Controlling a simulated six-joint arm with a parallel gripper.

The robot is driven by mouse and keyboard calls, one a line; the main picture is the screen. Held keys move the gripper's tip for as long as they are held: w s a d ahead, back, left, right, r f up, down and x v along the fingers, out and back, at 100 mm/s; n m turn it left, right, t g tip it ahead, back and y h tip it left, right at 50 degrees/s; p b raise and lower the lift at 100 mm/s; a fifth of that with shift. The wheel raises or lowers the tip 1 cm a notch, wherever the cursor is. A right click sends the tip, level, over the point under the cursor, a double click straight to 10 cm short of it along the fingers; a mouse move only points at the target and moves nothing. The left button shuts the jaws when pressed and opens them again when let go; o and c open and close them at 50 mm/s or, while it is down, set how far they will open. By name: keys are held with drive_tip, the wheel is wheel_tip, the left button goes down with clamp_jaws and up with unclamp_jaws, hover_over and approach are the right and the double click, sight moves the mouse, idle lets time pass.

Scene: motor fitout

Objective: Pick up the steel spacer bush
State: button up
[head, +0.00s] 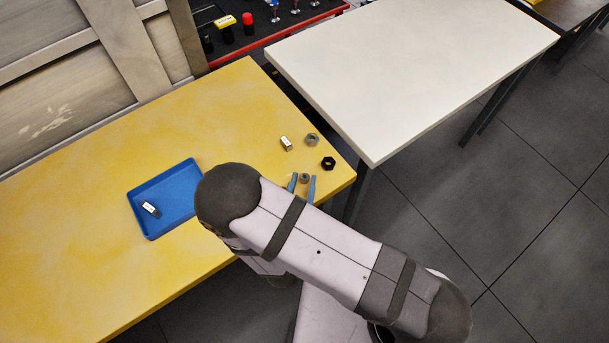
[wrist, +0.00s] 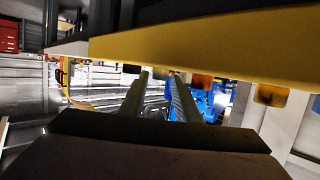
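A small grey round part with a dark centre (head: 305,178), which looks like the steel spacer bush, is near the right end of the yellow table. My gripper (head: 302,184) is open, with its two blue fingers on either side of this part in the head view. A gap shows beside the part. I cannot tell whether the fingers are at its height or above it. In the wrist view the two fingers (wrist: 160,95) are apart, and no part can be made out clearly between them.
On the yellow table (head: 90,205) are a grey nut (head: 311,139), a black nut (head: 328,162) and a small silver block (head: 286,143). A blue tray (head: 135,212) holds a silver-and-black piece (head: 151,209). A white table (head: 400,70) stands right, past a gap.

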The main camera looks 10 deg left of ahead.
clamp_jaws()
drive_tip(key=shift+r, duration=0.1)
wheel_tip(320, 180, up, 10)
drive_tip(key=b, duration=0.1)
idle(0.9)
